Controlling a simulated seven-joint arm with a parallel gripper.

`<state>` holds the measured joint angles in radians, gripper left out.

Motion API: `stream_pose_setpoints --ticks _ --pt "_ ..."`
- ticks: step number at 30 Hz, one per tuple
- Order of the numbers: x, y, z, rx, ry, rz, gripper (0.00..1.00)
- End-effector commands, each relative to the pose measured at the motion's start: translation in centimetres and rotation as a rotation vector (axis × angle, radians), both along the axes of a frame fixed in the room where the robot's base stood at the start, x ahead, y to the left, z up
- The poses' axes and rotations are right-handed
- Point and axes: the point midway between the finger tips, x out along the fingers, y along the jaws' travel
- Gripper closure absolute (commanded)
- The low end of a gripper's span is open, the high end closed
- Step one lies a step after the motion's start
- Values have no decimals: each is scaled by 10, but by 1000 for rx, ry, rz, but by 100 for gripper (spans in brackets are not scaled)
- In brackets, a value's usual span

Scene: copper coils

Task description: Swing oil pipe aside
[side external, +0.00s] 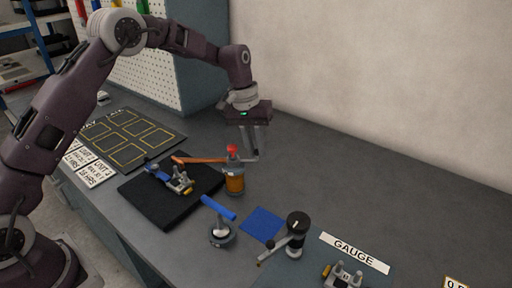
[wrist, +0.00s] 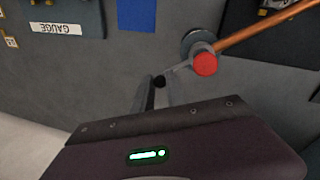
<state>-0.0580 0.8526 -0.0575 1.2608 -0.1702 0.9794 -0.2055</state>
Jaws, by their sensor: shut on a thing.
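The oil pipe (side external: 200,160) is a copper tube that reaches left from the top of an amber oil bottle (side external: 235,184), its tip over the black mat. A red knob (side external: 232,149) tops the bottle. In the wrist view the pipe (wrist: 265,27) runs to the upper right from the red knob (wrist: 205,64). A thin grey handle (wrist: 179,67) sticks out opposite the pipe and ends in a black tip (wrist: 159,81). My gripper (side external: 256,152) points down and is shut on the handle's end; its fingers (wrist: 158,88) partly hide the grip.
A black mat (side external: 165,213) holds a small metal fixture (side external: 172,180). A blue-handled tool (side external: 219,208), a blue pad (side external: 262,224), a dial gauge stand (side external: 297,224) and a GAUGE label (side external: 355,253) stand in front. The bench right of my gripper is clear up to the wall.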

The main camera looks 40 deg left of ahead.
Motion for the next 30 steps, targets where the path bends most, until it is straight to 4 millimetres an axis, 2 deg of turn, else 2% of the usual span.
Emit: stream_pose_setpoints --ticks 20,30 --pt "0 0 1 0 -2 -15 100" --pt "-10 -6 1 0 -3 -202 100"
